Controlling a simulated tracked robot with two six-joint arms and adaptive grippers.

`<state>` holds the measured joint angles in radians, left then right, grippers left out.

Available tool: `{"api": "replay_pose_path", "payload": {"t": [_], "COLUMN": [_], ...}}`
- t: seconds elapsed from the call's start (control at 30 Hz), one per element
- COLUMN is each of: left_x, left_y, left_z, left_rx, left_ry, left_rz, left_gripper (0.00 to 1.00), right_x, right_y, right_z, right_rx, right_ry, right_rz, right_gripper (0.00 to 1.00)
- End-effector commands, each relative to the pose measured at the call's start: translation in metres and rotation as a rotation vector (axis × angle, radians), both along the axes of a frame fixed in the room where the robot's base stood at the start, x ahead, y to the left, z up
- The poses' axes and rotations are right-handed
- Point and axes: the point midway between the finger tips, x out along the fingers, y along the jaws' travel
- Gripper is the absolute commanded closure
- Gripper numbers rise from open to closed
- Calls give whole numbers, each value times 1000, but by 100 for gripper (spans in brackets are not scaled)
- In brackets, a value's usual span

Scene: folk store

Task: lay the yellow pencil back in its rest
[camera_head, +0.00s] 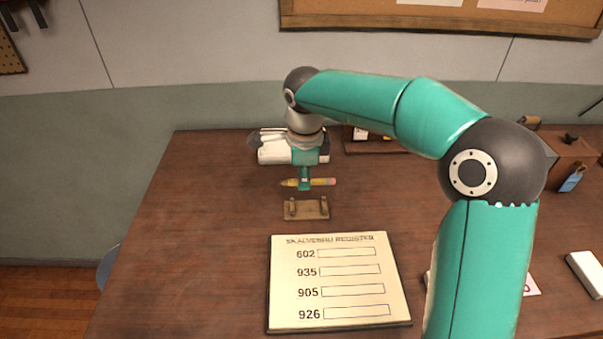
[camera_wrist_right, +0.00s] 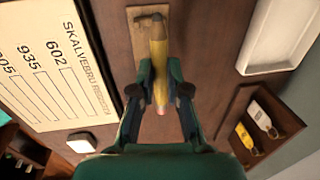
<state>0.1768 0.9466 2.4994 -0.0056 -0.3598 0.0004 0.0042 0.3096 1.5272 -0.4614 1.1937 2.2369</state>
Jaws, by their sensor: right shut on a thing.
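The yellow pencil (camera_head: 318,182) has a pink eraser end and lies level, pointing left, in the head view. My right gripper (camera_head: 305,184) is shut on it near its middle and holds it above the table, behind the wooden rest. The rest (camera_head: 307,208) is a small brown block with two raised pegs, standing empty behind the register board. In the right wrist view the pencil (camera_wrist_right: 159,60) runs between the fingers of my right gripper (camera_wrist_right: 165,92), partly over the rest (camera_wrist_right: 135,20). My left gripper is not in view.
The register board (camera_head: 338,285) lies in front of the rest. A white tray (camera_wrist_right: 278,35) and a wooden holder with tags (camera_wrist_right: 260,130) stand behind. A wooden box (camera_head: 572,155) is at the right. The table left of the rest is clear.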

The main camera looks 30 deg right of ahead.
Motion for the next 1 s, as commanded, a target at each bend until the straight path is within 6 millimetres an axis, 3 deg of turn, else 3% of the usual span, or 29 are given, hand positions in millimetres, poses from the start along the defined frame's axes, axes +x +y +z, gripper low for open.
{"api": "replay_pose_path", "payload": {"t": [0.6,1.0], "left_x": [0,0], "left_y": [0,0], "left_z": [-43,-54], "left_rx": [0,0], "left_ry": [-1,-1], "left_rz": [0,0], "left_gripper": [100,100], "right_x": [-1,-2], "right_y": [-3,-3], "right_z": [-52,-66], "right_rx": [0,0], "right_ry": [0,0], "right_rz": [-5,-5], "right_gripper": [100,100]}}
